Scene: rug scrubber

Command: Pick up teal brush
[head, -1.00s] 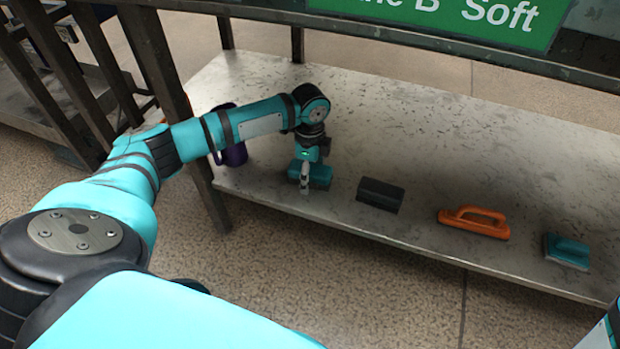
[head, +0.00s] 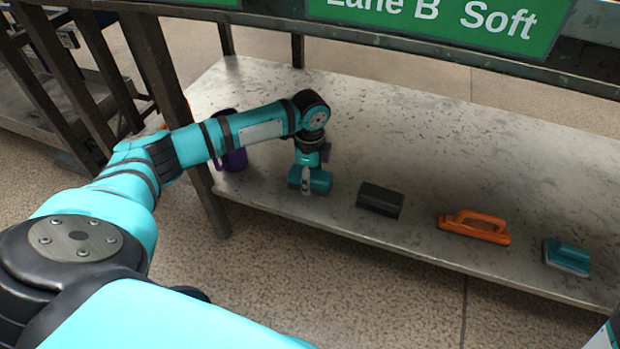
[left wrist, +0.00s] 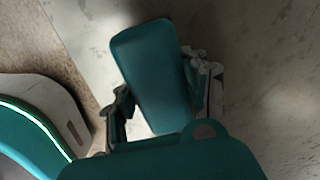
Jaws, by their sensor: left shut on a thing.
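A teal brush (head: 320,181) is at the left part of the metal shelf, near its front edge. My left gripper (head: 306,187) points down at it and is shut on it; the fingers hide part of its side. In the left wrist view the teal brush (left wrist: 155,75) lies between the two fingers of the left gripper (left wrist: 165,95), with one finger on each side. I cannot tell whether the brush touches the shelf or is just above it. A second teal brush (head: 567,255) with a pale base stands at the right end of the shelf. My right gripper is out of view.
A dark block (head: 380,199) and an orange brush with a handle (head: 475,226) stand in the row along the shelf (head: 420,130). A purple mug (head: 236,158) is behind my left arm. A green sign (head: 440,20) hangs on the upper beam. The back of the shelf is clear.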

